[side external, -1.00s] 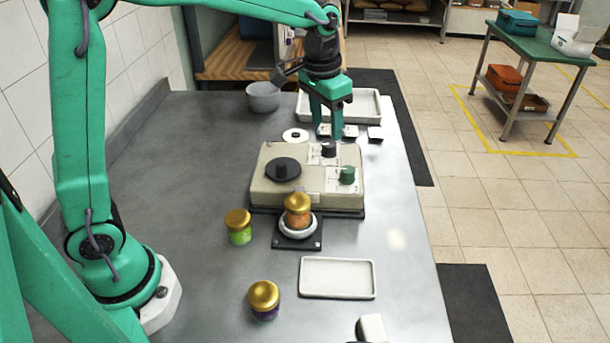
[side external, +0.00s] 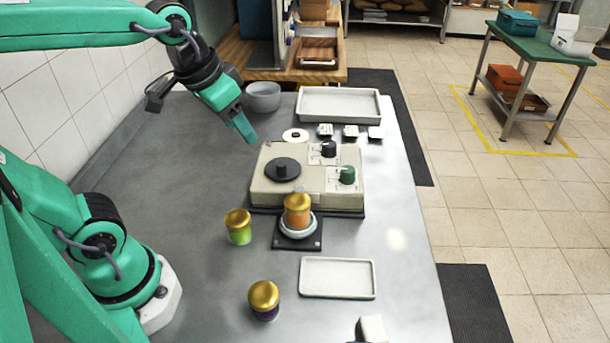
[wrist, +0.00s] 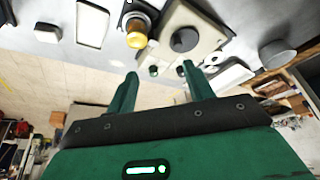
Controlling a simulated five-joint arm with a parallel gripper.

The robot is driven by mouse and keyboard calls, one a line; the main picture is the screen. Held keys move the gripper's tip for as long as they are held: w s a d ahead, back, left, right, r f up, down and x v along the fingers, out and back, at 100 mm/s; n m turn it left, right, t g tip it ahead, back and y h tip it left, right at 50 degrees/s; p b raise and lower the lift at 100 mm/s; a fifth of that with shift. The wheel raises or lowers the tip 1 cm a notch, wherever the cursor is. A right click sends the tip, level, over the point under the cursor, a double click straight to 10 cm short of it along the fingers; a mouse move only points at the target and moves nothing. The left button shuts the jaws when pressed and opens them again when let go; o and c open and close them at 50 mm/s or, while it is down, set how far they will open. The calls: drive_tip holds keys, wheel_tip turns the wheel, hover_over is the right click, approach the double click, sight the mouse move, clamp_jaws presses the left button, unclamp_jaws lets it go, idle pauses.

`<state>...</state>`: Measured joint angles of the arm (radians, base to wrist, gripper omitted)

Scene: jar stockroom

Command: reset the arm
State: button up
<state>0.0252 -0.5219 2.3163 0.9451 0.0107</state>
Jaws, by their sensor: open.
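My gripper (side external: 246,134) hangs in the air above the grey bench, to the left of the beige machine (side external: 315,187), with nothing held. In the wrist view my gripper (wrist: 158,82) shows two green fingers spread apart with an empty gap between them. In that view the beige machine (wrist: 205,22) and an orange jar with a gold lid (wrist: 138,38) lie beyond the fingertips. In the side view the orange jar (side external: 298,216) stands upright on the round holder in front of the machine.
A green jar (side external: 238,228) and a purple jar (side external: 264,300) stand on the bench, both gold-lidded. White trays lie at front (side external: 337,278) and back (side external: 310,115). A grey bowl (side external: 263,97) stands behind my gripper. The bench's left side is clear.

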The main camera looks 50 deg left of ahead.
drive_tip(key=shift+t, duration=0.5)
drive_tip(key=shift+s+a+f, duration=0.1)
drive_tip(key=shift+s+f, duration=0.2)
drive_tip(key=shift+s, duration=0.5)
drive_tip(key=shift+s+a+f, duration=0.15)
drive_tip(key=shift+s+f, duration=0.15)
drive_tip(key=shift+s, duration=0.5)
drive_tip(key=shift+s+a+f, duration=0.1)
drive_tip(key=shift+s+f, duration=0.2)
drive_tip(key=shift+s, duration=0.5)
drive_tip(key=shift+o, duration=0.5)
